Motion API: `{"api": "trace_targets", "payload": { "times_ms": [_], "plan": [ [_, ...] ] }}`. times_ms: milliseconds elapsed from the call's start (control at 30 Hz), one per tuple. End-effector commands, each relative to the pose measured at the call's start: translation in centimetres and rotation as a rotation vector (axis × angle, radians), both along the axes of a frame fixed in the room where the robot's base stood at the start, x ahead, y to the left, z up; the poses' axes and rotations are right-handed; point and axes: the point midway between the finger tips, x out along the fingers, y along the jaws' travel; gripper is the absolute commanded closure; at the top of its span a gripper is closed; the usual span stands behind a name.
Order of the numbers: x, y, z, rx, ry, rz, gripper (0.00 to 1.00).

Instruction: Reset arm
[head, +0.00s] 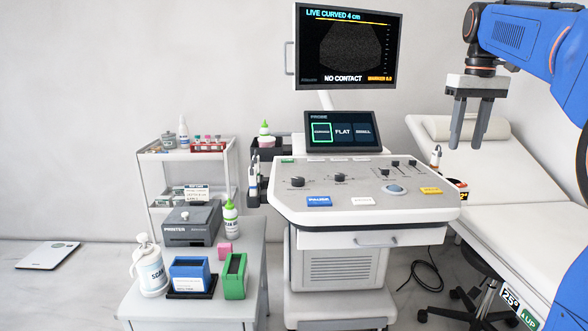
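My gripper (467,145) hangs from my blue arm at the upper right in the head view. Its two grey fingers point down with a gap between them, and nothing shows between them. It appears in front of the exam couch (510,175), high and to the right of the ultrasound console (375,208). No held object is visible.
The monitor (347,45) reads NO CONTACT. A small touch screen (340,132) stands below it. A side table (190,308) carries a printer (191,223), a white bottle (150,268), a blue box (190,273) and a green holder (234,277). A stool (478,310) stands at the lower right.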

Motion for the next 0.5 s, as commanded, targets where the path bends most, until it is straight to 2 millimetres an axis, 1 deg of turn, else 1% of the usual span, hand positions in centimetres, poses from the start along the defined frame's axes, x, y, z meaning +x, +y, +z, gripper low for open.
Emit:
{"api": "trace_targets", "payload": {
  "times_ms": [167,233,367,500],
  "plan": [
    [-2.6,1.8,-1.4,-0.006,-0.032,0.0,0.61],
    [-4.0,2.8,-2.3,-0.008,-0.049,-0.001,0.61],
    [-6.9,4.6,-4.6,-0.012,-0.085,-0.004,0.61],
    [-10.1,6.3,-7.3,-0.015,-0.126,-0.006,0.61]
  ]
}}
